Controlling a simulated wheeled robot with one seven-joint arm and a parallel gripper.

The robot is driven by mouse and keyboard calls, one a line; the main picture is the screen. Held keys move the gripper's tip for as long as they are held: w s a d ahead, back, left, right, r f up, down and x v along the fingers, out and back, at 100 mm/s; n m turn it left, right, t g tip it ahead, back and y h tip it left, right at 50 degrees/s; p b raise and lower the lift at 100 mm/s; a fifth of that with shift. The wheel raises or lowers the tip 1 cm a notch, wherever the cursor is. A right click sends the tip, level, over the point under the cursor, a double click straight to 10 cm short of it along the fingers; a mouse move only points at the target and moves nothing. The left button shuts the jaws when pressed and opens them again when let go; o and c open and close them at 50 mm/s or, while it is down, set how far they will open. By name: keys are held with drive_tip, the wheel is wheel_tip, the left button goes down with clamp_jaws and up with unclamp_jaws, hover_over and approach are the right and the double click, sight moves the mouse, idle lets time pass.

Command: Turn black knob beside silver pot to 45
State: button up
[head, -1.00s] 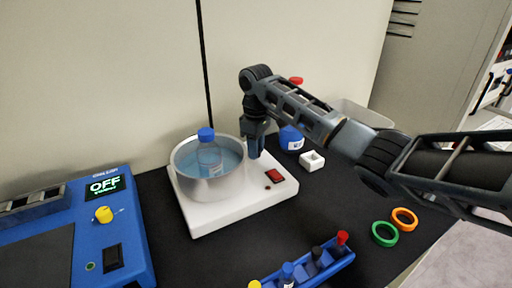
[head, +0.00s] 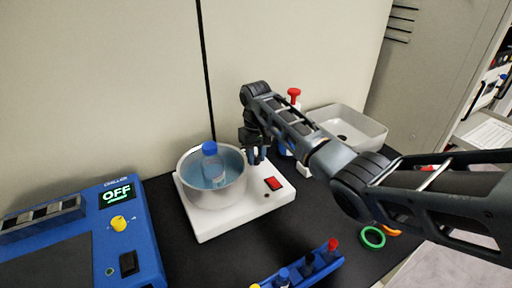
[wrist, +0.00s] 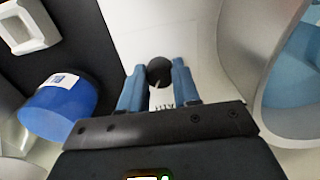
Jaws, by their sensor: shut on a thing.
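The silver pot (head: 213,195) stands on a white hot plate base (head: 225,222). It holds blue liquid and a blue-capped bottle (head: 213,163). My gripper (head: 257,157) points down beside the pot's right side, over the back of the base. In the wrist view, the black knob (wrist: 159,71) sits between the two blue fingertips of my gripper (wrist: 159,76), which are shut on it. The pot wall (wrist: 240,60) is close on the right there. The printed scale by the knob is mostly hidden, so I cannot read the setting.
A red switch (head: 273,184) is at the base's front right. A blue-capped container (wrist: 60,106) stands left of my gripper in the wrist view, near a small white block (wrist: 25,25). A blue chiller (head: 135,235) reads OFF at left. A blue tube rack (head: 308,267) lies in front.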

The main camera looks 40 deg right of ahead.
sight(256, 157)
drive_tip(key=m+p, duration=0.2)
drive_tip(key=m, duration=0.3)
drive_tip(key=shift+p, duration=0.35)
drive_tip(key=shift+w+r, duration=0.1)
idle(0.3)
drive_tip(key=o, duration=1.1)
drive_tip(key=shift+c, duration=0.2)
wheel_tip(256, 157, up, 7)
drive_tip(key=shift+f+b, duration=0.1)
drive_tip(key=shift+b, duration=0.3)
drive_tip(key=shift+r, duration=0.45)
